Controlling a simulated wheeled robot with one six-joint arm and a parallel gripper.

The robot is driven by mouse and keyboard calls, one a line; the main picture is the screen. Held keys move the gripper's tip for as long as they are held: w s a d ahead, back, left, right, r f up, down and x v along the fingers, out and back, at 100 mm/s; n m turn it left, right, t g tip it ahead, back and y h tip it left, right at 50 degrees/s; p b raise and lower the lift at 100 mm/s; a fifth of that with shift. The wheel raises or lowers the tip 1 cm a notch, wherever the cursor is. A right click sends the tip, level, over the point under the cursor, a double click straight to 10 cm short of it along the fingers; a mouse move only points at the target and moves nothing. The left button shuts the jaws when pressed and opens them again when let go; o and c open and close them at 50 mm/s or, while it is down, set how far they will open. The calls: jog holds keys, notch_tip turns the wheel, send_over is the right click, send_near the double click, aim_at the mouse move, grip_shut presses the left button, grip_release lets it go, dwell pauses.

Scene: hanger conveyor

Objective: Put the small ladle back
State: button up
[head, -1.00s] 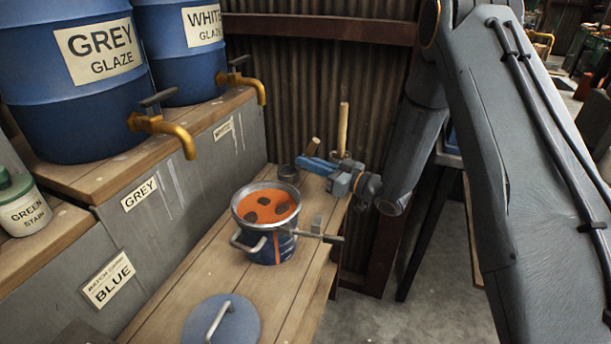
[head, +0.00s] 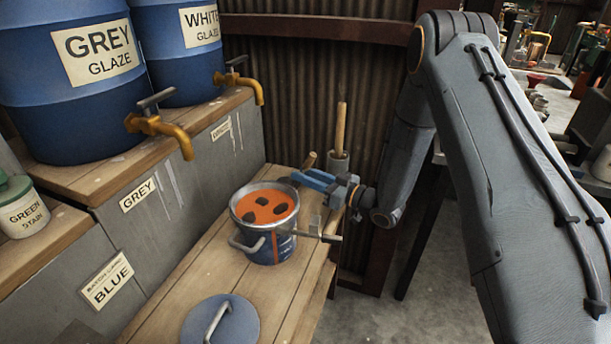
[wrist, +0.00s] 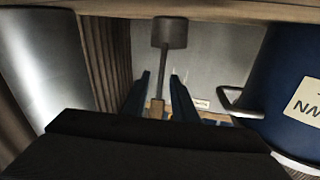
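The small ladle stands with its cup down and its wooden handle (head: 308,160) up, on the far end of the bench behind the bucket. My gripper (head: 298,179) points left, low over the bench. Its two blue fingers (wrist: 160,76) are apart, with a gap on both sides of the handle. The cup is mostly hidden in the head view by the bucket and fingers.
A blue lid (head: 240,328) lies nearer on the bench.

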jog(key=shift+r, duration=0.25)
jog(key=b+v, duration=0.1)
jog(key=v, duration=1.1)
jog(key=shift+f, duration=0.15)
jog(key=shift+w+d+h, duration=0.1)
jog(key=shift+w+h, duration=0.2)
jog(key=shift+w, duration=0.05)
jog(key=w+d+m+h, duration=0.35)
jog(key=d+h, duration=0.25)
jog(key=h, duration=0.2)
jog(key=s+d+r+m+g+h, duration=0.2)
jog(key=s+d+m+h, duration=0.1)
jog(key=s+d+h, duration=0.3)
jog(key=s+a+r+m+g, duration=0.1)
jog(key=s+g, duration=0.3)
jog(key=s, duration=0.8)
jog(key=s+r+m+g, duration=0.3)
jog(key=s+g, duration=0.1)
jog(key=s, duration=0.8)
jog(key=shift+s+a+r+h, duration=0.2)
jog(key=shift+a+r+h, duration=0.1)
jog(key=shift+a+r, duration=0.05)
